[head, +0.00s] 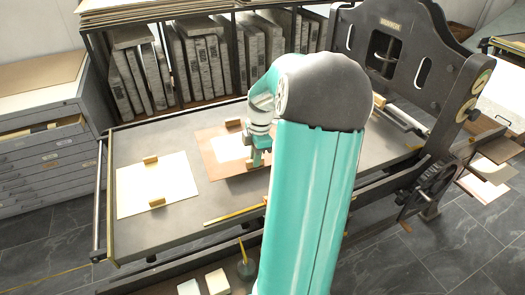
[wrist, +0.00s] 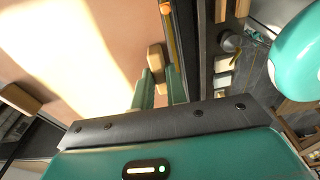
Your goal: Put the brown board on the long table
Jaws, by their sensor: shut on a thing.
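The brown board (head: 208,146) lies flat over the grey bed of the long table (head: 140,236), near its middle. I cannot tell whether it touches the bed or is just above it. A wooden block handle (head: 233,124) is at its far edge. My gripper (head: 259,158) is at the board's near right edge, pointing down. In the wrist view the two green fingers of my gripper (wrist: 159,84) are closed around the other wooden handle (wrist: 155,57) of the brown board (wrist: 120,25). A bright patch of light lies across the board. My arm hides its right part.
A cream board (head: 140,190) with two wooden handles lies on the bed to the left. A yellow-edged strip (head: 235,214) lies at the bed's near edge. A dark press frame (head: 400,50) stands at right. Grey drawers (head: 40,150) stand at left, a shelf of slabs behind.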

